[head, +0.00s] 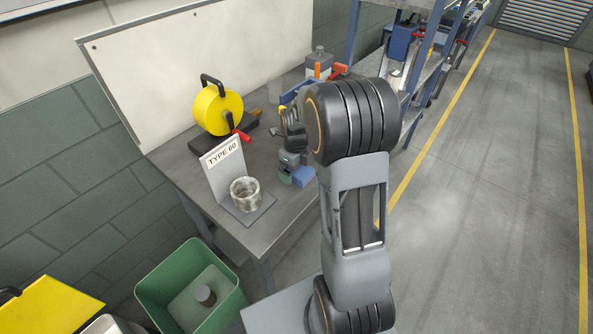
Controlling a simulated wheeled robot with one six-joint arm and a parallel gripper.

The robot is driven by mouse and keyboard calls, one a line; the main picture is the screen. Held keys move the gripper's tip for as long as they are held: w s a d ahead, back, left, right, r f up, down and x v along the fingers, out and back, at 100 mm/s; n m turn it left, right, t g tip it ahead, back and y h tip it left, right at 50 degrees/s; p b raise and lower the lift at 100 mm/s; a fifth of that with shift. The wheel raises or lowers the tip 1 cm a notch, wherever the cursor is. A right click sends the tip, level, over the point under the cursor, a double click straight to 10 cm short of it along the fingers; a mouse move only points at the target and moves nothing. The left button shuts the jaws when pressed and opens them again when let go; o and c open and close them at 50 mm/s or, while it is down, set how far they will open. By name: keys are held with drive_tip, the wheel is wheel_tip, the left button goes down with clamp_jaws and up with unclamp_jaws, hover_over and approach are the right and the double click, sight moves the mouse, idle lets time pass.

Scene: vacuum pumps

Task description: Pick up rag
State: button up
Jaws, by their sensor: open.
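My gripper (291,158) is small and partly hidden behind my arm, above the front right part of the grey workbench (262,228). It is open; its fingertips are hard to make out. A small blue piece (304,177) shows just below and right of it, with a green piece (284,178) beside it. The blue piece may be the folded rag, but I cannot tell for sure. Whether the gripper touches either piece is also unclear. My arm hides the bench's right part.
A mottled cup-like part (245,195) stands by the "TYPE 60" sign (223,165). Behind are a yellow round machine (218,109) with a red lever and a grey container (319,62). A green bin (170,278) stands on the floor below. The right floor is clear.

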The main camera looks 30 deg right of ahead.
drive_tip(key=shift+f, duration=0.5)
drive_tip(key=shift+c, duration=0.3)
drive_tip(key=c, duration=0.9)
drive_tip(key=shift+o, duration=0.2)
drive_tip(key=shift+r, duration=0.1)
drive_tip(key=shift+r, duration=0.5)
drive_tip(key=s+r, duration=0.1)
drive_tip(key=r, duration=0.1)
drive_tip(key=s+r+b, duration=0.1)
drive_tip(key=s+r, duration=0.1)
drive_tip(key=r, duration=0.1)
drive_tip(key=s+a+r, duration=0.1)
drive_tip(key=s+r, duration=0.1)
drive_tip(key=r, duration=0.1)
drive_tip(key=shift+s+a+r, duration=0.1)
drive_tip(key=shift+s, duration=0.05)
drive_tip(key=s+a+r+b, duration=0.1)
drive_tip(key=s+a+r, duration=0.1)
drive_tip(key=s, duration=0.6)
drive_tip(key=shift+s+r, duration=0.2)
drive_tip(key=shift+r, duration=0.6)
